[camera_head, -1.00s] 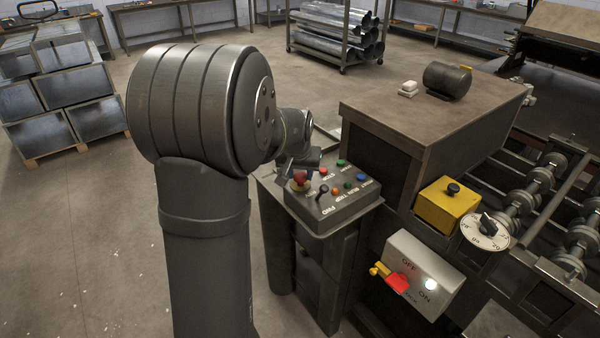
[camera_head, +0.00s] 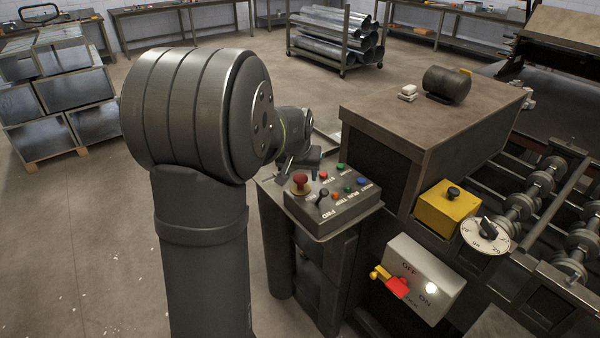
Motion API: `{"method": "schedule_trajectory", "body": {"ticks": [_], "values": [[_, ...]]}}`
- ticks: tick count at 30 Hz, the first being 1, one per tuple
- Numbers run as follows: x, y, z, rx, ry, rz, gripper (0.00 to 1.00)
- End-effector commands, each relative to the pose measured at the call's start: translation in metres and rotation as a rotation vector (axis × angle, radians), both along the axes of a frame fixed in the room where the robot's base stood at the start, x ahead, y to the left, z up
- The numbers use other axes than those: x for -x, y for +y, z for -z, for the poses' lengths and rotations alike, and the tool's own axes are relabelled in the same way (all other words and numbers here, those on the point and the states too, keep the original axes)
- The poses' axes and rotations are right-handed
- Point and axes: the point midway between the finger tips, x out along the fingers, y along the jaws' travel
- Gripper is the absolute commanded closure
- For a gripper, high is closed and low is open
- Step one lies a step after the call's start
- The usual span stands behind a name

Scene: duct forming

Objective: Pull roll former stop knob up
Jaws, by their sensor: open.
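The red mushroom-shaped stop knob (camera_head: 300,181) stands at the left end of the grey control box (camera_head: 338,207), and its red head is in plain view. My gripper (camera_head: 284,166) is just behind and left of the knob, mostly hidden by my own arm. A dark finger shows close to the knob with a small gap in the picture. The gripper is open, with nothing seen between its fingers.
The control box also carries a black lever (camera_head: 322,195) and several coloured buttons. A dark cabinet (camera_head: 430,120) stands to the right, with a yellow box (camera_head: 447,204), a white dial (camera_head: 485,235) and a red-handled switch box (camera_head: 425,278) nearby.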

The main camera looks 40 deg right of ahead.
Motion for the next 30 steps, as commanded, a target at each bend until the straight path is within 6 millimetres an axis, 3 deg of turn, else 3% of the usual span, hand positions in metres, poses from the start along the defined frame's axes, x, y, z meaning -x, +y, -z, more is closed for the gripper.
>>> {"method": "schedule_trajectory", "body": {"ticks": [7, 21, 30], "values": [[0.006, 0.006, -0.021, 0.002, -0.002, 0.0, 0.41], [0.036, 0.036, -0.123, 0.004, -0.004, 0.0, 0.41], [0.046, 0.046, -0.158, 0.001, -0.001, 0.0, 0.41]]}}
